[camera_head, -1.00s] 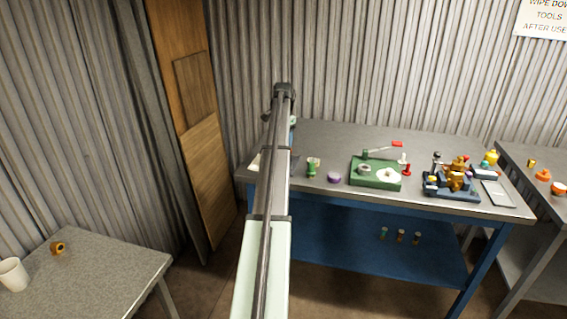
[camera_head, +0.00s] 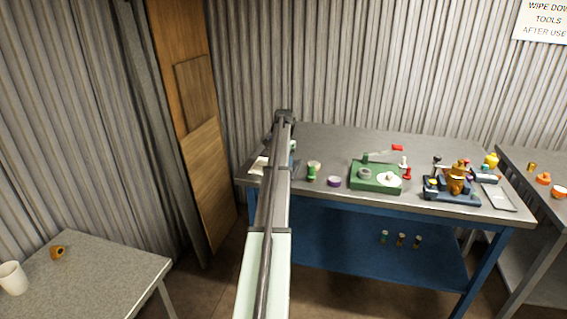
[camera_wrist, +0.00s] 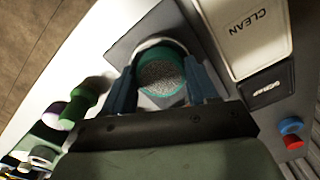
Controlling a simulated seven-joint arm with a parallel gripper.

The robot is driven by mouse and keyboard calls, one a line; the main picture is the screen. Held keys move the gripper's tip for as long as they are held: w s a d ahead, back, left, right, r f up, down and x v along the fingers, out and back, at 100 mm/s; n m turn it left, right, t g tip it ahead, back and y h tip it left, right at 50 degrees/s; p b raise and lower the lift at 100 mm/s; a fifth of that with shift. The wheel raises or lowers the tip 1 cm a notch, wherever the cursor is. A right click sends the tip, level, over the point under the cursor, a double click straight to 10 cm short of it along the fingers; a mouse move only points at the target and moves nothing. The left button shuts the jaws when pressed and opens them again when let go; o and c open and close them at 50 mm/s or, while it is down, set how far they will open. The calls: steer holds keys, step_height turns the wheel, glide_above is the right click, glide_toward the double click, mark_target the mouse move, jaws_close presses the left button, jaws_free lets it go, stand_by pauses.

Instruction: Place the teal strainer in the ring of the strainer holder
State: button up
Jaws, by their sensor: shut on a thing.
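In the wrist view, the teal strainer (camera_wrist: 161,73), a round teal rim around grey mesh, sits between the two dark blue fingers of my gripper (camera_wrist: 160,70). The gripper is shut on it. A pale curved rim (camera_wrist: 158,42) shows just beyond the strainer, above a dark grey square plate (camera_wrist: 122,50); this may be the holder's ring. I cannot tell whether the strainer is inside the ring or over it. In the head view my arm hides the gripper and strainer at the left end of the workbench (camera_head: 330,143).
A cream panel marked CLEAN (camera_wrist: 245,35) lies close to the right finger, with a red and blue part (camera_wrist: 291,133) farther right. A green piece (camera_head: 311,172) and a purple piece (camera_head: 334,182) stand right of my arm, then a green tray (camera_head: 360,183).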

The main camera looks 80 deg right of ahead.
steer(key=shift+f, duration=0.15)
steer(key=o, duration=1.1)
step_height(320, 180, up, 12)
steer(key=shift+r, duration=0.2)
